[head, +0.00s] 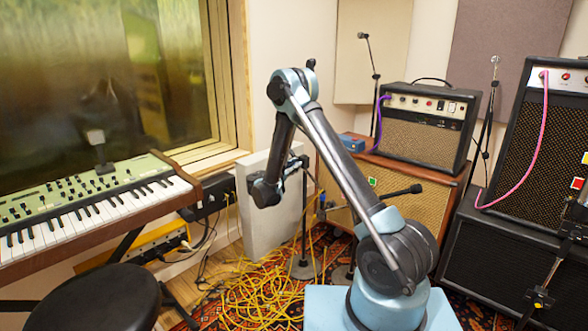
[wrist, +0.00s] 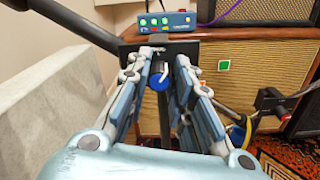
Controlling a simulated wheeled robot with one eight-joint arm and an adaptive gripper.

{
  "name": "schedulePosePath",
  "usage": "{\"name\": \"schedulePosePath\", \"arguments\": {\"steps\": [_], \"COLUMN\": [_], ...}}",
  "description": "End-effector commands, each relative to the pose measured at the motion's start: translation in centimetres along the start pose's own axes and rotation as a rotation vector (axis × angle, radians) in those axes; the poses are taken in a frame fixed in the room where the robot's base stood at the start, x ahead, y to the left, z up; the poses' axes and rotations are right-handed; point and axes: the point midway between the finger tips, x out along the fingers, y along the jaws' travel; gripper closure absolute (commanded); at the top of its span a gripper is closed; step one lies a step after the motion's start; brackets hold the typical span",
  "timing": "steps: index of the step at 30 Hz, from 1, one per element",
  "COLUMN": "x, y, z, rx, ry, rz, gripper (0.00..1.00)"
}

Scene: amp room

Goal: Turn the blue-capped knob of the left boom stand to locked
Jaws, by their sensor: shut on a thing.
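The blue-capped knob (wrist: 158,82) shows in the wrist view between the fingers of my gripper (wrist: 170,62). The fingers are closed in on it from both sides, partly hiding it. A black clamp block (wrist: 130,50) of the left boom stand lies just beyond the fingertips, with a dark upright pole below. In the head view my gripper (head: 298,165) is at the top of the stand's pole (head: 304,225), and the knob is hidden there. The exact angle of the knob is hard to read.
A grey panel (head: 268,215) is on the left. A speaker cabinet (wrist: 260,65) with a small blue box (wrist: 165,24) on top is behind. Yellow cables (head: 250,295) cover the rug.

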Motion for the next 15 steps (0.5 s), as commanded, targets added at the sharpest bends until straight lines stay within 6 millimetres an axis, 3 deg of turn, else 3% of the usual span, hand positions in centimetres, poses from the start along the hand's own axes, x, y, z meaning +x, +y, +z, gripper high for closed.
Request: {"name": "schedulePosePath", "arguments": {"steps": [15], "x": [-0.15], "y": [-0.12], "z": [-0.15], "rx": [0.488], "ry": [-0.010], "rz": [-0.004], "gripper": [1.00]}}
